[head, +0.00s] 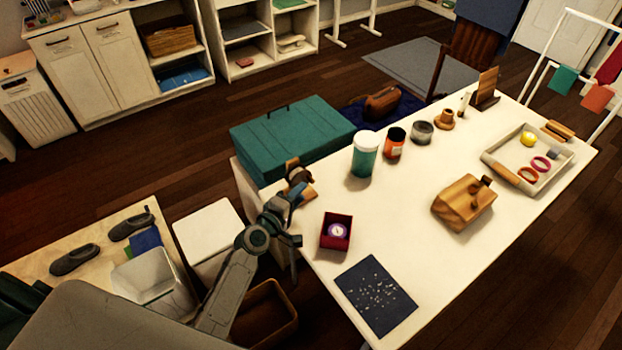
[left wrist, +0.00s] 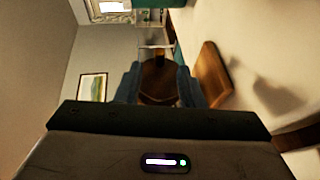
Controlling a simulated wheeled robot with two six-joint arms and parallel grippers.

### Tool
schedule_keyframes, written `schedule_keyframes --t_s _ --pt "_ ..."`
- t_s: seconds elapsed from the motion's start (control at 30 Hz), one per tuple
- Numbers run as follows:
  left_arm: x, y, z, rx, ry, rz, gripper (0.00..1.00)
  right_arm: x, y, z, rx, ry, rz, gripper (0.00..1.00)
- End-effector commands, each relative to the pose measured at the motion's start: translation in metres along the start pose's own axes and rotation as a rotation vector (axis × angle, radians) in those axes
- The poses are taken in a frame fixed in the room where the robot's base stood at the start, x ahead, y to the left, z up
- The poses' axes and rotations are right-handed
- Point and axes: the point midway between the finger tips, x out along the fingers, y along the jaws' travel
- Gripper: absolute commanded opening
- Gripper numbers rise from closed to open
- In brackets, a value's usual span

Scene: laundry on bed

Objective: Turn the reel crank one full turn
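A small wooden device with a dark round part (head: 298,176), which looks like the reel, stands at the left edge of the white table. My left gripper (head: 294,197) is right at it and hides part of it; the crank cannot be made out clearly. In the left wrist view my left gripper's two blue-grey fingers (left wrist: 159,84) stand apart, with a dark brown shape between or behind them. Contact cannot be told. A flat wooden piece (left wrist: 213,77) lies just right of the fingers. My right gripper is not in view.
On the white table (head: 400,245) are a dark red box (head: 336,231), a dark speckled mat (head: 376,297), a green jar (head: 365,154), a wooden block (head: 464,202) and a tray (head: 497,172). A teal case (head: 290,137) stands behind the device. The table's middle is clear.

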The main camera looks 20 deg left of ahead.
Motion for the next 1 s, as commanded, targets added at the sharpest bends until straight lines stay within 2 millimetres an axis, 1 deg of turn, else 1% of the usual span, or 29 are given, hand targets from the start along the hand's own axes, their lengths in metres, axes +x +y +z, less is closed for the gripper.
schedule_keyframes --t_s 0.03,0.2,0.3,0.4,0.53,0.77,0.8,0.97,1.0 --pt "0.011 0.002 0.000 -0.003 0.001 0.001 0.35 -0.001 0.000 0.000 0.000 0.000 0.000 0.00" --pt "0.043 0.002 -0.001 -0.003 0.001 0.002 0.35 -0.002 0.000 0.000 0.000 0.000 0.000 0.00" --pt "0.057 0.001 -0.001 -0.002 0.001 0.001 0.35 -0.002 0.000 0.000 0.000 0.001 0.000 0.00" --pt "0.067 0.001 -0.001 -0.001 0.001 0.001 0.35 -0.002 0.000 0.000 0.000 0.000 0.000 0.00" --pt "0.073 0.000 -0.001 -0.002 0.001 0.000 0.35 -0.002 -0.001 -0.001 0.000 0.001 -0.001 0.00" --pt "0.073 0.000 -0.001 -0.001 0.001 0.000 0.35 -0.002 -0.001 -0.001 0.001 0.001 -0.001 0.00" --pt "0.073 0.000 -0.001 -0.001 0.001 0.000 0.33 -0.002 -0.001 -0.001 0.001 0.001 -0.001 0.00" --pt "0.073 0.000 -0.001 -0.001 0.001 0.000 0.01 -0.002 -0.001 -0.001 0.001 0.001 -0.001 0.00" --pt "0.073 0.000 -0.001 -0.001 0.001 0.000 0.00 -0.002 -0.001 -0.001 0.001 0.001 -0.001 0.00"
